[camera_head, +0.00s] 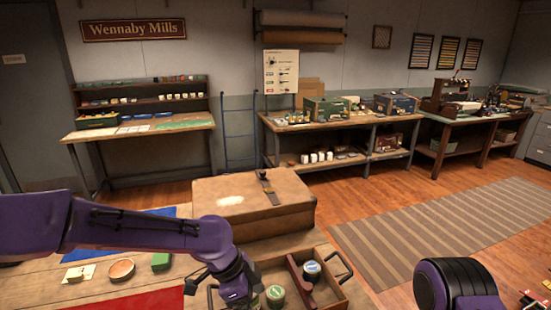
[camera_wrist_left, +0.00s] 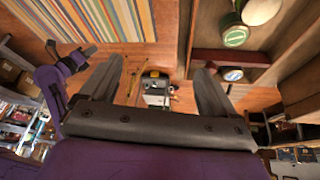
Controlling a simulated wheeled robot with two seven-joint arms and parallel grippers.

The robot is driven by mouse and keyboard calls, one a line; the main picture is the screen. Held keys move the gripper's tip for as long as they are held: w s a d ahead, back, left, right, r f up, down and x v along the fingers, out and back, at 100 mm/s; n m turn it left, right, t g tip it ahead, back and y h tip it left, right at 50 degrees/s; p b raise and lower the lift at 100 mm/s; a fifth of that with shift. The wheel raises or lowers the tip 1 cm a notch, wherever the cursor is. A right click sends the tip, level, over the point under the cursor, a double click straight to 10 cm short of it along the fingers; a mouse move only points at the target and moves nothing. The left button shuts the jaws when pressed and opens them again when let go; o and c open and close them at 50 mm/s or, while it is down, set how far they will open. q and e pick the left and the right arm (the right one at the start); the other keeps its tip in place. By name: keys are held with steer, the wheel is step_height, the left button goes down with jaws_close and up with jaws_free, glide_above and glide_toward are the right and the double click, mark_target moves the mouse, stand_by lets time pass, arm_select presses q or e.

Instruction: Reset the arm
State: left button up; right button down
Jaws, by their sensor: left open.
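My left arm (camera_head: 140,230) is purple and reaches in from the left. Its gripper (camera_head: 228,298) is low beside the wooden tray (camera_head: 345,296), left of a green-lidded tin. In the left wrist view the two dark fingers of the left gripper (camera_wrist_left: 160,75) are spread apart, with nothing held between them. My right arm (camera_head: 458,285) shows as a purple rounded part at the lower right, and as a purple link (camera_wrist_left: 55,85) in the left wrist view.
The tray holds a green-lidded tin (camera_head: 275,293) and a blue-lidded tin (camera_head: 312,268). A large closed box (camera_head: 250,207) stands behind it. A round dish (camera_head: 121,269) and green block (camera_head: 160,261) lie under the left arm. A striped rug (camera_head: 450,225) covers open floor rightward.

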arm_select(q)
steer(key=s+a+f+n+t, duration=0.1)
steer(key=s+a+f+n, duration=0.3)
steer(key=f, duration=0.4)
steer(key=s+a+f+n+y, duration=0.1)
steer(key=s+f+n, duration=0.2)
steer(key=f+n, duration=0.4)
steer(key=s+a+f+n+t, duration=0.1)
steer(key=s+a+f+n, duration=0.25)
steer(key=f, duration=0.55)
steer(key=s+a+f+n+t+y, duration=0.1)
steer(key=s+a+f+n+y, duration=0.1)
steer(key=s+a+n+y, duration=0.45)
steer(key=s+a+f+n+y, duration=0.1)
steer(key=s+a+f+n, duration=0.15)
steer(key=s+a, duration=0.7)
steer(key=d+b+x, duration=0.1)
steer(key=b+x, duration=0.8)
steer(key=b, duration=0.1)
steer(key=shift+s+d+f+t, duration=0.2)
steer(key=shift+d+f+t, duration=0.1)
steer(key=shift+f, duration=0.15)
arm_select(e)
step_height(320, 180, down, 10)
steer(key=shift+w, duration=0.2)
arm_select(q)
steer(key=shift+n, duration=0.25)
arm_select(e)
steer(key=shift+f, duration=0.15)
